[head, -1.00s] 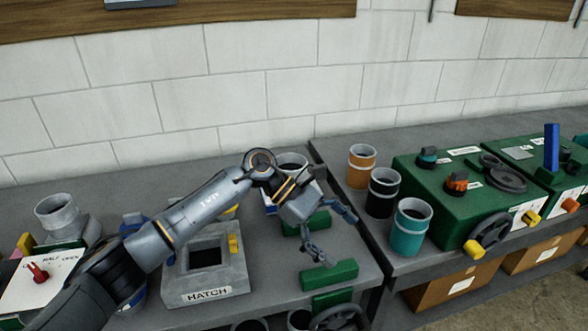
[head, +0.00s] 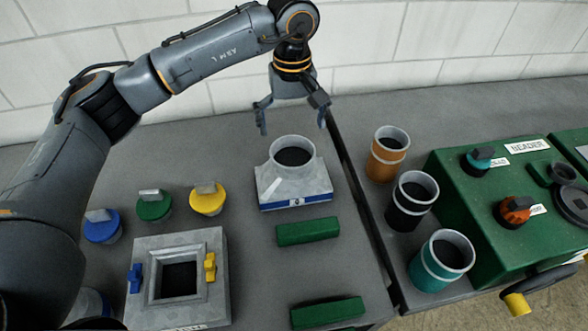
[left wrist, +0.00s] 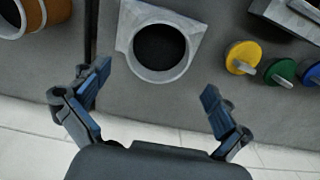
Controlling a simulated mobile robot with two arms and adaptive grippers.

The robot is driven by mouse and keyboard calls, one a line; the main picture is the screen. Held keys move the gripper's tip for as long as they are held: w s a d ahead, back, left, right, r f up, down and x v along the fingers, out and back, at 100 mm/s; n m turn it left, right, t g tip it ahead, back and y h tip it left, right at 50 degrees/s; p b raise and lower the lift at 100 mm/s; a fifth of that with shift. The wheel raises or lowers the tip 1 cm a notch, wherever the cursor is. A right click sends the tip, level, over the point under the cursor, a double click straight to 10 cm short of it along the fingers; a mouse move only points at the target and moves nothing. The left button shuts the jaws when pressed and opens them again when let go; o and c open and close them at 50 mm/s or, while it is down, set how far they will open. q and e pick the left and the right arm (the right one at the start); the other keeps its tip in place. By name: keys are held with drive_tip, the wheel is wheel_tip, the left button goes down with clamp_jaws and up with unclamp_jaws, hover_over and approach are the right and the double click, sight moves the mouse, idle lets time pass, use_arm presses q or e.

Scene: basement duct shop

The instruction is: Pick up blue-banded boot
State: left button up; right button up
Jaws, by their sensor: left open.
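The blue-banded boot (head: 294,190) is a grey metal piece with a round open collar on a square base, with a blue band along the base's front. It stands upright on the grey bench. My left gripper (head: 292,124) is open and empty, pointing down just behind and above the boot. In the left wrist view the boot's round collar (left wrist: 123,30) lies ahead, between the lines of the two open fingers (left wrist: 155,78), apart from both. My right gripper is not in view.
Blue (head: 102,230), green (head: 153,208) and yellow (head: 208,202) knobbed caps and a grey hatch block (head: 205,300) stand left. Green blocks (head: 308,231) lie in front. Orange (head: 386,160), black (head: 409,210) and teal (head: 430,268) banded cups stand right, across a gap.

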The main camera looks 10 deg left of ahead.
sight(293, 161)
use_arm(q)
wheel_tip(293, 161, down, 4)
drive_tip(key=shift+r+p, duration=0.1)
drive_tip(key=shift+p, duration=0.35)
drive_tip(key=shift+w+f, duration=0.1)
drive_tip(key=shift+f, duration=0.2)
drive_tip(key=shift+f+p, duration=0.2)
drive_tip(key=shift+p, duration=0.15)
wheel_tip(293, 161, down, 4)
drive_tip(key=shift+f+p, duration=0.2)
drive_tip(key=shift+p, duration=1.05)
drive_tip(key=shift+f, duration=0.2)
drive_tip(key=c, duration=1.5)
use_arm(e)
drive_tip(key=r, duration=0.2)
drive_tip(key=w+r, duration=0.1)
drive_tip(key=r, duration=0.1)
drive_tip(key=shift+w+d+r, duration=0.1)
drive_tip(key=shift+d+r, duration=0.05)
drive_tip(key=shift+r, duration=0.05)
use_arm(q)
drive_tip(key=shift+r, duration=0.1)
